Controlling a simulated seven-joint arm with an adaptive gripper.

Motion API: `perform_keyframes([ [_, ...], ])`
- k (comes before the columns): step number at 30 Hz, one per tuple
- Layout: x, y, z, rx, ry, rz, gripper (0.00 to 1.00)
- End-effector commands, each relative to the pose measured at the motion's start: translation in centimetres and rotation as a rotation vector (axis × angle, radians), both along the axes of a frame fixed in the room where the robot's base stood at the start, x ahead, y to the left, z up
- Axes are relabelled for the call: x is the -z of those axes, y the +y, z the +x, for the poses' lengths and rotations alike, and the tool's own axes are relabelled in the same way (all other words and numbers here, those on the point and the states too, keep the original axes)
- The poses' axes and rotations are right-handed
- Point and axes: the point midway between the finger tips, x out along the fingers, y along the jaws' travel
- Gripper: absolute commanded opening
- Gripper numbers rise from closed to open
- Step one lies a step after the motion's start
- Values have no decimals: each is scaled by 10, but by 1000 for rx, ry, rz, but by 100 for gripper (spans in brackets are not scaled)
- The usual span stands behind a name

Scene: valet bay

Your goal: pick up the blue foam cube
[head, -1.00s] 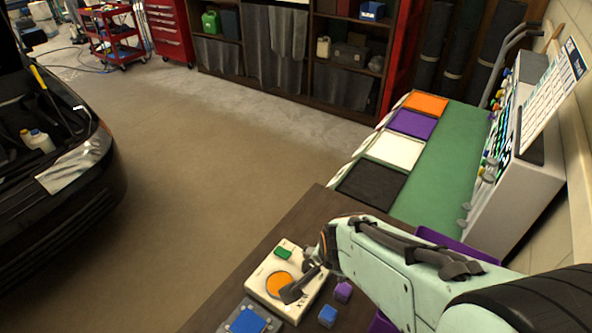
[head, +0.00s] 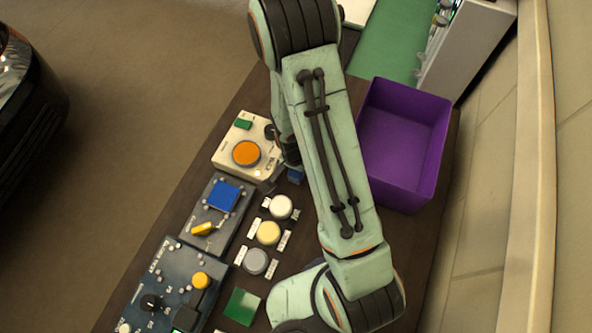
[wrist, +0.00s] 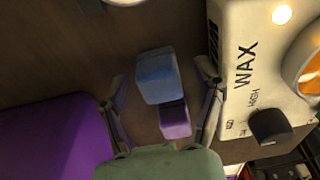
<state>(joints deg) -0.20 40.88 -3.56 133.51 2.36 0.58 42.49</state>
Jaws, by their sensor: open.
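The blue foam cube (wrist: 157,76) lies on the dark table in the wrist view, between the two fingers of my open gripper (wrist: 160,80). Both fingers stand apart from it, one on each side. A small purple cube (wrist: 175,121) sits right beside the blue one, also between the fingers. In the head view only a bit of the blue foam cube (head: 295,175) shows, next to the orange-buttoned box; my arm hides the rest and the purple cube.
The white WAX box (wrist: 235,75) stands close beside the right finger. A purple bin (wrist: 50,135) is close on the left; it also shows in the head view (head: 405,150). Control panels (head: 170,290) and round buttons (head: 268,233) cover the near table.

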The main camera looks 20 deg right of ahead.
Motion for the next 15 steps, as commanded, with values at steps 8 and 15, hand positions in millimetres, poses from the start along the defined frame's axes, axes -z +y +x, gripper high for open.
perform_keyframes([
  [8,0,0,0,0,0,0,39],
  [15,0,0,0,0,0,0,17],
])
